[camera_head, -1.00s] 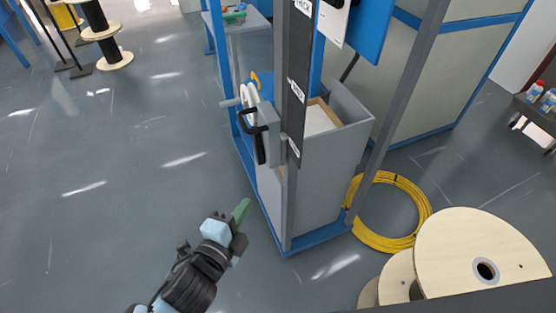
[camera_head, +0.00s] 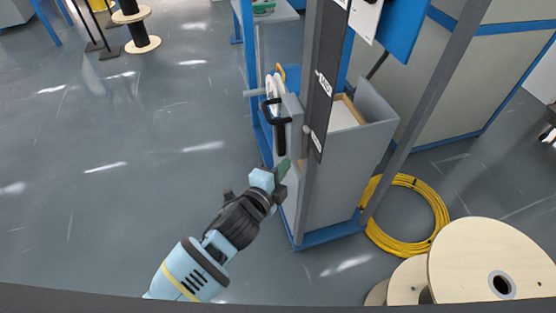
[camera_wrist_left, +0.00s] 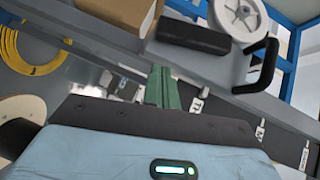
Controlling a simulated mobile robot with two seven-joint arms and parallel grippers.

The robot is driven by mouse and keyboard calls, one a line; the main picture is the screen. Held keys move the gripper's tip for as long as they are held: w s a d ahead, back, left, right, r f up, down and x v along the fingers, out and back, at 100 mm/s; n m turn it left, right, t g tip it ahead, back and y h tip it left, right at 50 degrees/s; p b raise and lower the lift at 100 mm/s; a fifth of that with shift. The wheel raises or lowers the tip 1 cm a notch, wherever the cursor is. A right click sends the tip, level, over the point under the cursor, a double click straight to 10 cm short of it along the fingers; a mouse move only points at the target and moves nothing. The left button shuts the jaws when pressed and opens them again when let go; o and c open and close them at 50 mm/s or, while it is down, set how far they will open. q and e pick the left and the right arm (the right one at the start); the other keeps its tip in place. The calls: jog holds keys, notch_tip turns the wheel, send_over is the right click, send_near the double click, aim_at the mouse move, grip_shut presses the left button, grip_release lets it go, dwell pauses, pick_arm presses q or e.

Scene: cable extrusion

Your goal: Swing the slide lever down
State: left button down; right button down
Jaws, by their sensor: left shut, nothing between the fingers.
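A grey slide box (camera_head: 294,128) sits on a dark upright rail (camera_head: 322,85) with white labels. On it are a black loop handle (camera_head: 271,104) and a black bar (camera_head: 281,139) that hangs down; I cannot tell which is the slide lever. In the left wrist view the black bar (camera_wrist_left: 193,36) lies beyond the fingertips and the loop handle (camera_wrist_left: 268,66) is to their right. My left gripper (camera_head: 284,167) has green fingers, shut and empty, just below the bar's lower end. The fingers also show in the left wrist view (camera_wrist_left: 161,88). My right gripper is not in view.
A grey bin (camera_head: 345,170) stands behind the rail in a blue-footed frame. A white wheel (camera_wrist_left: 238,16) is beside the loop handle. A yellow cable coil (camera_head: 440,215) and wooden spools (camera_head: 480,260) lie at right.

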aim_at(279, 156)
pick_arm(q)
jog(key=shift+w+a+f, duration=0.2)
jog(key=shift+w+a, duration=0.15)
jog(key=shift+w, duration=0.4)
jog(key=shift+w+a+f, duration=0.15)
jog(key=shift+w+a, duration=0.15)
jog(key=shift+w, duration=0.4)
